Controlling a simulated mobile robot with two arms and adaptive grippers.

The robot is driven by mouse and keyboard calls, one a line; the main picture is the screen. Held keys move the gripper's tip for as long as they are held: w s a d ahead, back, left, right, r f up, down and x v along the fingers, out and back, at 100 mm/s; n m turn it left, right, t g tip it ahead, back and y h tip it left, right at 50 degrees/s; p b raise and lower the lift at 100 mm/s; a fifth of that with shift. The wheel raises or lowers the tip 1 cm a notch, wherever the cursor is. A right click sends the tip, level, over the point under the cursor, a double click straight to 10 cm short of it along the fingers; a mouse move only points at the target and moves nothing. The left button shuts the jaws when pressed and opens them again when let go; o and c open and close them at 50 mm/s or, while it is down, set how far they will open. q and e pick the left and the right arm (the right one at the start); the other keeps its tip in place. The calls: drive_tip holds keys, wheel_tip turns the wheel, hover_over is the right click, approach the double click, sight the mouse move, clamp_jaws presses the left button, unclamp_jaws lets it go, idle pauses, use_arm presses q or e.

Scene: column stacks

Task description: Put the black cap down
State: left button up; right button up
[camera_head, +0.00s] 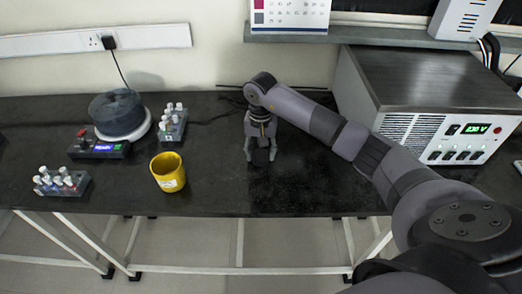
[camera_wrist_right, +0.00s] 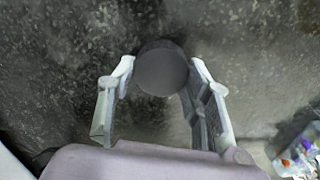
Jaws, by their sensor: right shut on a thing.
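The black cap (camera_wrist_right: 162,72) is a dark round piece between the two fingertips of my right gripper (camera_wrist_right: 160,76) in the right wrist view. The gripper is shut on it, with a finger on each side. In the head view my right gripper (camera_head: 260,158) points down at the middle of the dark table, with its fingertips close to the top. The cap (camera_head: 261,157) shows there as a dark patch between the fingers, hard to tell from the table. I cannot tell whether it touches the table. My left gripper is not in view.
A yellow cup (camera_head: 168,176) stands left of the gripper. Further left are tube racks (camera_head: 62,183) (camera_head: 172,126), a round dark-lidded device (camera_head: 118,114) and a small display box (camera_head: 98,150). A big power unit (camera_head: 430,105) stands right. The tabletop (camera_head: 290,190) around the gripper is clear.

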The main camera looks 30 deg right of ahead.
drive_tip(key=shift+f, duration=0.25)
drive_tip(key=o, duration=0.8)
drive_tip(key=shift+c, duration=0.2)
